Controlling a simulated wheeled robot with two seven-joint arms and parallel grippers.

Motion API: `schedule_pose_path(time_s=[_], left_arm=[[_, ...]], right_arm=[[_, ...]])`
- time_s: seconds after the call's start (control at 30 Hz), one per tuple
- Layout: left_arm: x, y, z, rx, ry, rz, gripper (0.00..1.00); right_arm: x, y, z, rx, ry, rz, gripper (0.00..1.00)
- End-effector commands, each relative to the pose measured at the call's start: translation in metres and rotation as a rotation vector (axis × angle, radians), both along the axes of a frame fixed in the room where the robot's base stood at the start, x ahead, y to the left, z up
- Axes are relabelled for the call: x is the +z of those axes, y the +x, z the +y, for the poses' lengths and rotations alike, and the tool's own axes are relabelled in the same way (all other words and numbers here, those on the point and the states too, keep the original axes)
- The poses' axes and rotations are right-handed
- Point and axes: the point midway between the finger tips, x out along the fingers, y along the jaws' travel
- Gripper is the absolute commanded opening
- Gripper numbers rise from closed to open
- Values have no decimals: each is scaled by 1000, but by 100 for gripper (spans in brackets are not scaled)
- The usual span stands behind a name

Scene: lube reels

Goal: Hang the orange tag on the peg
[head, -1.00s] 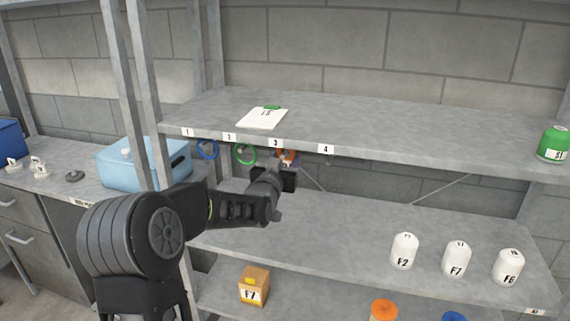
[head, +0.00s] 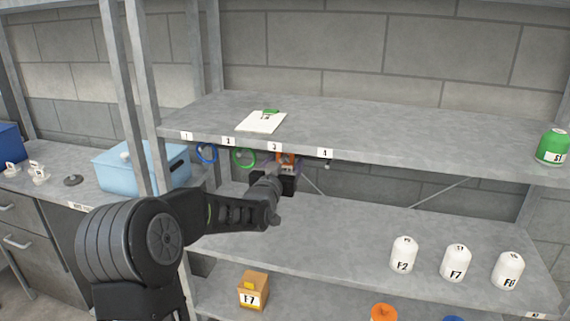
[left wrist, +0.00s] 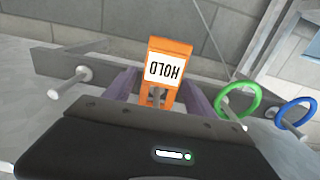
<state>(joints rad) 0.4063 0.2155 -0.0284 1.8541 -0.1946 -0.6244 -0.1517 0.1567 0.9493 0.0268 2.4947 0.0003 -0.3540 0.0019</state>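The orange tag (head: 287,158) is below the upper shelf's edge, by label 3. In the left wrist view the tag (left wrist: 168,72) shows a white patch reading HOLD upside down. A grey peg (left wrist: 157,94) appears at the tag's narrow end and seems to pass through its hole. My left gripper (left wrist: 160,88) has its two fingers apart on either side of the tag, with small gaps. My left gripper (head: 286,172) is just below the tag in the head view and partly hides it. My right gripper is not in view.
A blue ring (head: 206,152) and a green ring (head: 244,157) hang on neighbouring pegs. A bare peg (left wrist: 70,83) is on the tag's other side. The upper shelf (head: 390,135) is just above my gripper. White containers (head: 404,254) stand on the lower shelf at right.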

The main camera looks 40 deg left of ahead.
Motion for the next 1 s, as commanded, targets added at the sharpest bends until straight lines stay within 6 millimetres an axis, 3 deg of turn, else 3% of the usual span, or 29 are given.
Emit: schedule_pose_path(time_s=[0.43,0.8,1.0], left_arm=[[-1,-6,-2,0,0,0,70],[-1,-59,-20,1,2,-2,70],[-1,-73,-25,1,0,0,70]], right_arm=[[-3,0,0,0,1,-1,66],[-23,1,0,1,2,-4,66],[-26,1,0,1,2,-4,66]])
